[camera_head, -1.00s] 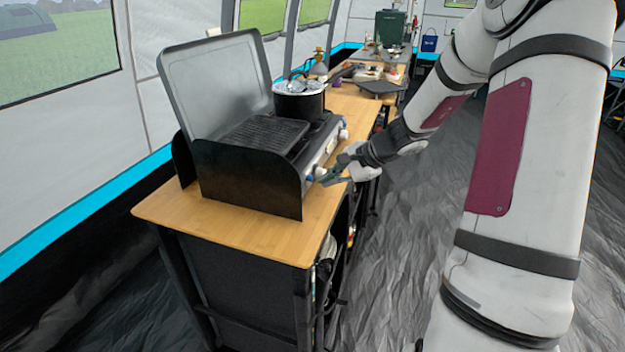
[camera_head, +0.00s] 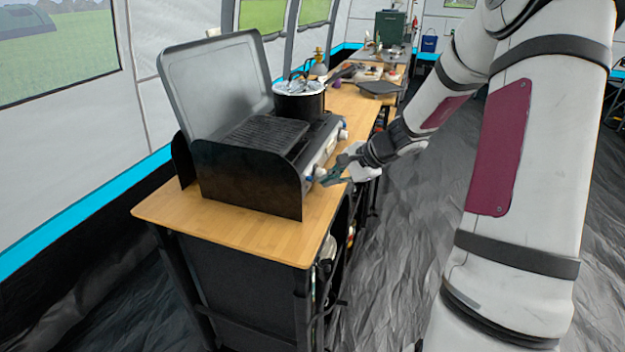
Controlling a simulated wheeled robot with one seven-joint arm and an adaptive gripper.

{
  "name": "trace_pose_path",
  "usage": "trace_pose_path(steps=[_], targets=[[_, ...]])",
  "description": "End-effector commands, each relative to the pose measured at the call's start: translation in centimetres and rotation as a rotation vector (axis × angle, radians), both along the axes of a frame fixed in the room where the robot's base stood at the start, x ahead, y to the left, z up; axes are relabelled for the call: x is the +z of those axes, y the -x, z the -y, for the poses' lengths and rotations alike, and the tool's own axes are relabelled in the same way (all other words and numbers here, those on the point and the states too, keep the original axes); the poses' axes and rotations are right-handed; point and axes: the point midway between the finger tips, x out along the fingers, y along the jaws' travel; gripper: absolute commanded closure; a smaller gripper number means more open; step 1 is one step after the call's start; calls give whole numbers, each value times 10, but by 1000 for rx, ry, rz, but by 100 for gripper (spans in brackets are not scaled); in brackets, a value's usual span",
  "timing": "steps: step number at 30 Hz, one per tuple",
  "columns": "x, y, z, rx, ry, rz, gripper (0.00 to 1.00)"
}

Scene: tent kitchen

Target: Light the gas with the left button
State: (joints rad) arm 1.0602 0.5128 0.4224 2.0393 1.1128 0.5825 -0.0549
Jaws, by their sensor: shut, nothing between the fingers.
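The camping stove (camera_head: 248,180) stands on the wooden counter with its grey lid (camera_head: 217,83) raised. A row of controls runs along its front panel. A light-coloured knob (camera_head: 319,172) shows at the near end of that panel, and another (camera_head: 343,134) at the far end. My gripper (camera_head: 324,182) is shut and empty. Its fingertips are at the near knob, right beside it; I cannot tell whether they touch. Any small left button is too small to make out or hidden by the fingers. No flame shows.
A black pot (camera_head: 299,100) with a foil-like top sits on the stove's far side. A dark grill plate (camera_head: 265,134) covers the near side. The wooden counter (camera_head: 238,235) is bare in front. Open floor lies to the right.

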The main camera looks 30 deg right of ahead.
Motion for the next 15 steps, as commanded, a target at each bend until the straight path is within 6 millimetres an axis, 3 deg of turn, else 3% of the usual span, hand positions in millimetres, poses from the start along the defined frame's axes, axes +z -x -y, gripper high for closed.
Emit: trace_pose_path(steps=[15], targets=[[0, -7, -5, 0, 0, 0, 100]])
